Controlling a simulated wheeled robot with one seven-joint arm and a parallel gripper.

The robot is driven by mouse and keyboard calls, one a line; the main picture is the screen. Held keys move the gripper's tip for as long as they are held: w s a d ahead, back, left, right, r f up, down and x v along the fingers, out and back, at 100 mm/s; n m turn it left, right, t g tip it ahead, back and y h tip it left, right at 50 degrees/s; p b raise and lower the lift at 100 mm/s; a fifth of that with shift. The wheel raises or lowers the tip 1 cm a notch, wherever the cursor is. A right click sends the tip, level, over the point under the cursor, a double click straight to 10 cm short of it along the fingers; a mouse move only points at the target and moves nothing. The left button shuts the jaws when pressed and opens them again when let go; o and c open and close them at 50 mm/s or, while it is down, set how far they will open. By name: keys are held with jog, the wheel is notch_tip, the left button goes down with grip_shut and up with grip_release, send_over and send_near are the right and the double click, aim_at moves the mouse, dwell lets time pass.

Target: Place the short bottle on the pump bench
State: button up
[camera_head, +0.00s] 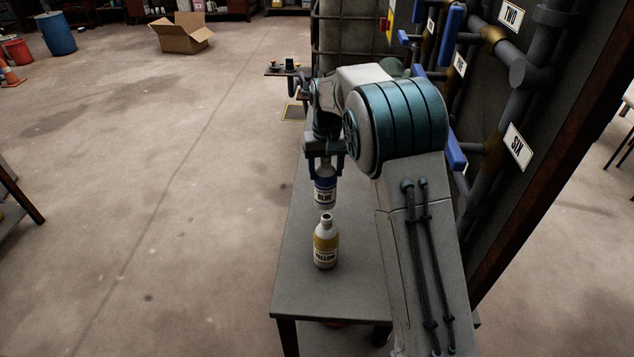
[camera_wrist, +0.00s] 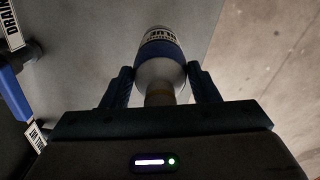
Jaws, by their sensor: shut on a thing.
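My gripper (camera_head: 325,162) is shut on a bottle with a blue label reading BLUE (camera_head: 325,190). The bottle is upright over the grey bench (camera_head: 300,290); I cannot tell whether its base touches the top. In the wrist view the blue bottle (camera_wrist: 160,62) sits between the two fingers of my gripper (camera_wrist: 163,85). A bottle with a yellow label reading YELLOW (camera_head: 326,243) stands upright on the bench, nearer the head camera than the blue one. The pictures do not make plain which bottle is the short one.
Pipes with blue handles (camera_head: 455,150) and plates reading TWO and SIX line the wall right of the bench. The bench top is bare around the yellow bottle, though my arm covers its right part. Open floor (camera_head: 150,200) lies left, with a cardboard box (camera_head: 182,35) far back.

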aim_at(315, 182)
jog(key=a+f, duration=0.1)
jog(key=w+a, duration=0.1)
jog(key=shift+w+a+f, duration=0.2)
jog(key=shift+a+f, duration=0.15)
jog(key=shift+f, duration=2.1)
jog(key=o, duration=1.6)
jog(key=shift+f, duration=0.1)
notch_tip(315, 182, up, 12)
jog(key=shift+r+p, duration=0.2)
jog(key=shift+p, duration=0.1)
